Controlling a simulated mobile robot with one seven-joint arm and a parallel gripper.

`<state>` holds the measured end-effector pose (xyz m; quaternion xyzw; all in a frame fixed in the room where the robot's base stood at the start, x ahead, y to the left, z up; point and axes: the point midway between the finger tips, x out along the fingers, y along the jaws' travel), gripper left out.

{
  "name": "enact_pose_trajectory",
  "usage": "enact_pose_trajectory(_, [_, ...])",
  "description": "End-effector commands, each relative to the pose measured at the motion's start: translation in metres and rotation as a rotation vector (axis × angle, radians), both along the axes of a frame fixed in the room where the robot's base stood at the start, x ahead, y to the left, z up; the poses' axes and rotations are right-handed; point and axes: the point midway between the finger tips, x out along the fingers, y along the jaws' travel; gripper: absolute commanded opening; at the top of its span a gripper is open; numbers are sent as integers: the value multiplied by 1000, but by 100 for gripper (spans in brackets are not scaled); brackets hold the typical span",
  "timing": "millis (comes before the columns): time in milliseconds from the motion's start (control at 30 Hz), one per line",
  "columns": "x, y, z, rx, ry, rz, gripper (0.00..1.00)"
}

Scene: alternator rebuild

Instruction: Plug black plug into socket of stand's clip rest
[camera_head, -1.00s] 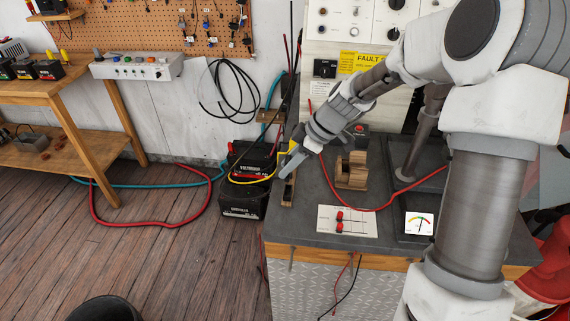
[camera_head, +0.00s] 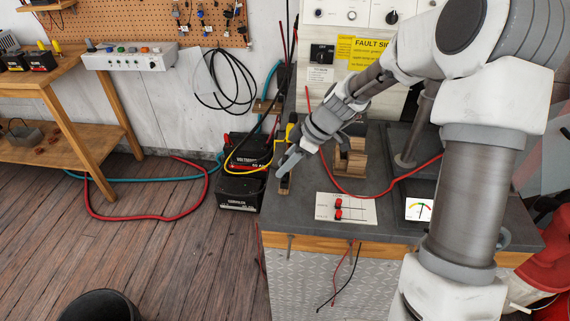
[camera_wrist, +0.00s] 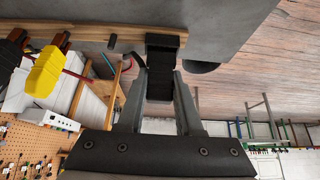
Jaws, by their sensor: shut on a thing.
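My gripper (camera_head: 286,163) is at the left edge of the grey bench top, over the wooden clip rest (camera_head: 285,186). In the wrist view its two fingers (camera_wrist: 160,78) are shut on the black plug (camera_wrist: 160,88), a dark ribbed body between them. The far end of the plug meets or overlaps a black block (camera_wrist: 165,41) at the end of the wooden bar (camera_wrist: 100,33). The socket opening is hidden, so I cannot tell how deep the plug sits. A yellow clip (camera_wrist: 43,76) and an orange-and-black clip (camera_wrist: 12,45) hang beside it.
Batteries (camera_head: 240,190) stand on the floor left of the bench. A wooden block stand (camera_head: 350,160) is right of my gripper, with a red cable (camera_head: 380,197) around it. A switch panel (camera_head: 347,208) and a meter (camera_head: 418,209) lie in front.

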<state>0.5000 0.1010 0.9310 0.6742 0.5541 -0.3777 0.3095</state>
Motion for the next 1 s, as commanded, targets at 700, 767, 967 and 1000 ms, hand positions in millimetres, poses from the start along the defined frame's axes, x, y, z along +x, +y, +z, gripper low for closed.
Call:
enact_pose_trajectory(700, [0, 0, -4, 0, -1, -1, 0])
enact_pose_trajectory(767, [0, 0, -4, 0, -1, -1, 0])
enact_pose_trajectory(967, [0, 0, -6, 0, -1, -1, 0])
enact_pose_trajectory(1000, [0, 0, -7, 0, -1, -1, 0])
